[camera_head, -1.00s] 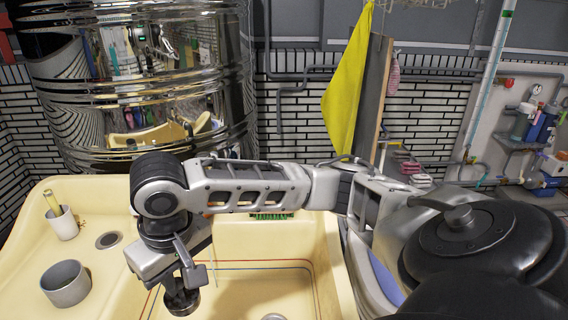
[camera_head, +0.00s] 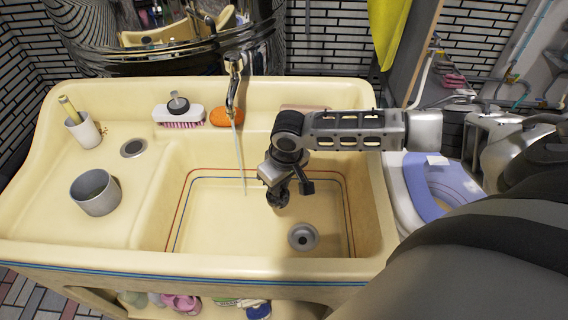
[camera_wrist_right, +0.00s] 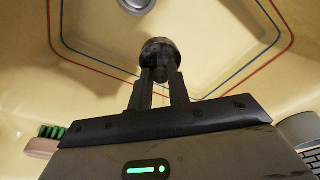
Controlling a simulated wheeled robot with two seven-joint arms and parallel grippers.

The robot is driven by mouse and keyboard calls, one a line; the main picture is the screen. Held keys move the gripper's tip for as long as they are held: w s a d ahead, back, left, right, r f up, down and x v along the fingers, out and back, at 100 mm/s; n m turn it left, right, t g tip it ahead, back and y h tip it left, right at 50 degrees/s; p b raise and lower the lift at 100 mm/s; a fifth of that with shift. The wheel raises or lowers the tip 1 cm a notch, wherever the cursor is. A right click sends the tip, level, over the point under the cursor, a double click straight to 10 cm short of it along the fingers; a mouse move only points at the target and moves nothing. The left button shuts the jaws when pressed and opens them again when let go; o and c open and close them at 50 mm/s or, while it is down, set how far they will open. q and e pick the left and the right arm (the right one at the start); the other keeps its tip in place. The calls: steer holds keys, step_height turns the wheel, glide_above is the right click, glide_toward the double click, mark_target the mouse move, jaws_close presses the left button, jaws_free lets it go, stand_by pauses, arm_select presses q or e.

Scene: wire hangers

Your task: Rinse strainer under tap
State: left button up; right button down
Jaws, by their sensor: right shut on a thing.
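My right gripper (camera_head: 280,186) is over the basin, shut on a small dark round strainer (camera_head: 278,198). The wrist view shows the strainer (camera_wrist_right: 160,50) clasped between the two fingertips (camera_wrist_right: 158,80), its round end outward. The tap (camera_head: 234,88) is at the back of the sink. A thin stream of water (camera_head: 240,160) runs from it into the basin. In the head view, the strainer appears right of the stream, apart from it. My left gripper is not in view.
The cream sink (camera_head: 215,222) has a drain (camera_head: 303,237) in its basin. A grey cup (camera_head: 95,192) and a white cup (camera_head: 83,131) stand on the left ledge. A white brush (camera_head: 179,112) and an orange sponge (camera_head: 227,117) lie behind the basin. The basin's left side is clear.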

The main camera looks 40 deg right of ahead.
steer(key=shift+d+f, duration=0.45)
steer(key=shift+f, duration=0.3)
steer(key=shift+w+a+f+b, duration=0.1)
steer(key=shift+w+f+b, duration=0.1)
steer(key=shift+w+b, duration=0.35)
steer(key=shift+w+a+f+b, duration=0.15)
steer(key=shift+w+b, duration=0.15)
steer(key=shift+b, duration=0.35)
steer(key=shift+w+a+f+b, duration=0.1)
steer(key=shift+w+f+b, duration=0.1)
steer(key=shift+w+b, duration=0.7)
arm_select(q)
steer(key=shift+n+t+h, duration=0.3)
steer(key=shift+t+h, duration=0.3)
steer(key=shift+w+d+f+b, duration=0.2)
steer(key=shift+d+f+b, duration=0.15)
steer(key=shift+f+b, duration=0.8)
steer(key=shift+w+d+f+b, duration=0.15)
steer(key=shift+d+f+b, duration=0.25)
steer(key=shift+b, duration=1.4)
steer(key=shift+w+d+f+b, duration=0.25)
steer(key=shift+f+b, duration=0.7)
steer(key=shift+b, duration=0.5)
arm_select(e)
steer(key=w+a+f, duration=0.1)
steer(key=w+a, duration=0.1)
steer(key=w, duration=0.8)
steer(key=shift+f, duration=0.25)
